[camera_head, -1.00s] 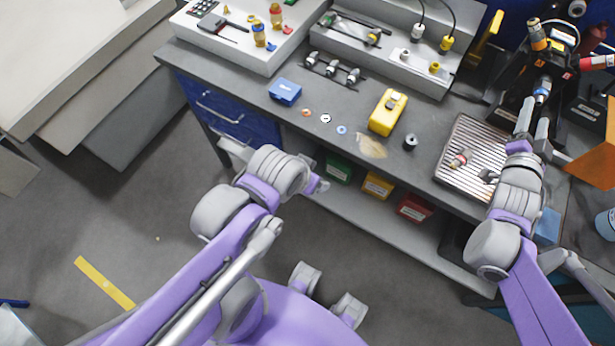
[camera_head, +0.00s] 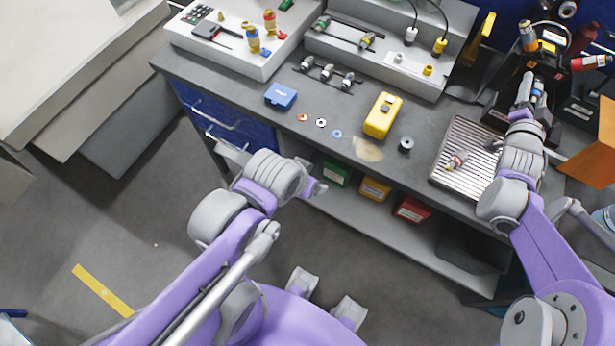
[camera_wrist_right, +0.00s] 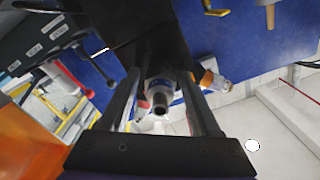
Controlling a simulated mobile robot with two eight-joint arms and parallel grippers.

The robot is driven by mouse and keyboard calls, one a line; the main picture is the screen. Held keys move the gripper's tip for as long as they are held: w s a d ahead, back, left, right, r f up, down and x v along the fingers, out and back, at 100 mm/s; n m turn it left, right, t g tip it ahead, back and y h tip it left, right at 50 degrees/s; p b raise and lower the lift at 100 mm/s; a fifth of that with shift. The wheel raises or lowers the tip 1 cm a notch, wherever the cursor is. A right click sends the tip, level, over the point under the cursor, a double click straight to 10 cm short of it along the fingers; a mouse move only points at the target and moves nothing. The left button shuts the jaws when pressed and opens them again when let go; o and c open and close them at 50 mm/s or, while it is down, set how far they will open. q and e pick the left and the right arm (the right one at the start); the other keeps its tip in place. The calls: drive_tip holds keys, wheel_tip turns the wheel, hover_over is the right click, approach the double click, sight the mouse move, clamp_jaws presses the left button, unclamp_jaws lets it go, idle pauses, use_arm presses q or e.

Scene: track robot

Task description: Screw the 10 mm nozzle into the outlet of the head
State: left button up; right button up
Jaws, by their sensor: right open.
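The head appears to be the black fixture (camera_head: 520,70) at the upper right, with orange-, red- and blue-marked fittings. My right gripper (camera_head: 524,92) is beside its blue-marked fitting (camera_head: 538,90). In the right wrist view, the open right gripper (camera_wrist_right: 163,112) has its fingers either side of a grey, blue-labelled cylinder (camera_wrist_right: 161,92) with a dark bore facing the camera; contact is not clear. Several grey nozzle-like fittings (camera_head: 327,71) sit in a small rack on the bench; no size is readable. My left gripper (camera_head: 318,188) is low in front of the bench, its jaws unclear.
A ribbed tray (camera_head: 440,172) holds a small red-banded fitting (camera_head: 455,162). A yellow case (camera_head: 383,115), blue box (camera_head: 281,96), small rings (camera_head: 321,122) and dark round part (camera_head: 406,144) lie on the bench. An orange panel (camera_head: 588,145) stands near my right arm.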

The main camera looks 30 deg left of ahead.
drive_tip(key=shift+s, duration=0.1)
idle(0.3)
drive_tip(key=shift+s, duration=0.8)
drive_tip(key=n, duration=0.5)
drive_tip(key=shift+r+n+p, duration=0.1)
drive_tip(key=shift+n+p, duration=0.2)
drive_tip(key=n+p, duration=0.1)
drive_tip(key=n, duration=0.3)
drive_tip(key=shift+n, duration=1.2)
